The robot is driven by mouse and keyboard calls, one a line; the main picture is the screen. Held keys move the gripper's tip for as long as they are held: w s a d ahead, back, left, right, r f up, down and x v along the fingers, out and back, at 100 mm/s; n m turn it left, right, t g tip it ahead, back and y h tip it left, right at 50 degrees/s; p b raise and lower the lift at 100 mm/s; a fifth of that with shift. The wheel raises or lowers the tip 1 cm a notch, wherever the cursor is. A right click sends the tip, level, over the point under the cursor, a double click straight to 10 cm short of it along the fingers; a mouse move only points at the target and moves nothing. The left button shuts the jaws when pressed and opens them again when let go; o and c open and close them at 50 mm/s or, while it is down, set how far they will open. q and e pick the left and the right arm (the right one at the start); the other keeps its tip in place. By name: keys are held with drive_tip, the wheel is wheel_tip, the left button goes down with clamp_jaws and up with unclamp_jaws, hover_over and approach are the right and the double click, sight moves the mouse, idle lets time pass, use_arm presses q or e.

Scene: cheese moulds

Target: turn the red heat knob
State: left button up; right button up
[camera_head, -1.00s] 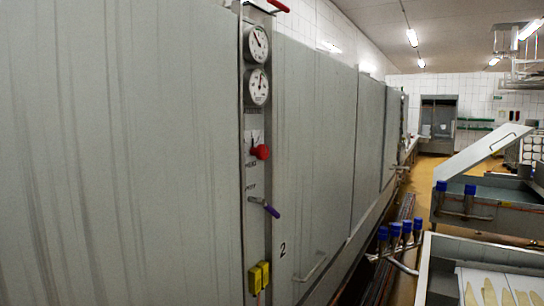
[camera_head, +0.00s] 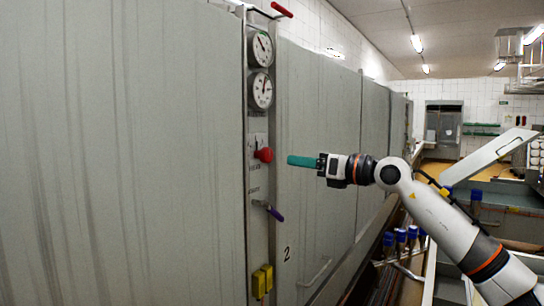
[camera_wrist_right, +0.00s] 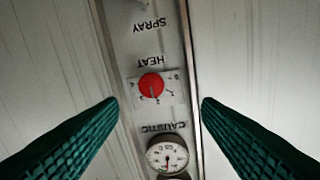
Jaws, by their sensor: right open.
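The red heat knob (camera_head: 264,155) sits on a narrow upright metal panel (camera_head: 258,232), below two round gauges. In the right wrist view the knob (camera_wrist_right: 152,85) shows upside down on a white scale plate beside the word HEAT. My right gripper (camera_head: 290,160) is level with the knob, to its right, and apart from it. In the right wrist view its green ridged fingers (camera_wrist_right: 160,103) are spread wide with nothing between them, and the knob shows in the gap. My left gripper is not in view.
Two gauges (camera_head: 260,48) (camera_head: 261,91) are above the knob. A purple-tipped lever (camera_head: 274,213) and yellow switches (camera_head: 262,281) are below. A red handle (camera_head: 282,9) juts out at the top. Blue-capped fittings (camera_head: 401,236) stand at the lower right.

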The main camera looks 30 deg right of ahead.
sight(269, 155)
drive_tip(key=shift+h, duration=0.4)
drive_tip(key=p+x, duration=0.1)
drive_tip(key=x, duration=0.2)
drive_tip(key=p+x, duration=0.2)
drive_tip(key=x, duration=0.2)
drive_tip(key=d+p+x, duration=0.1)
drive_tip(key=p+x, duration=0.1)
drive_tip(key=x, duration=0.1)
drive_tip(key=shift+w+a+r, duration=0.1)
drive_tip(key=shift+w+r, duration=0.25)
drive_tip(key=shift+w+a+f+p, duration=0.2)
drive_tip(key=shift+w+p, duration=0.15)
drive_tip(key=shift+w, duration=0.2)
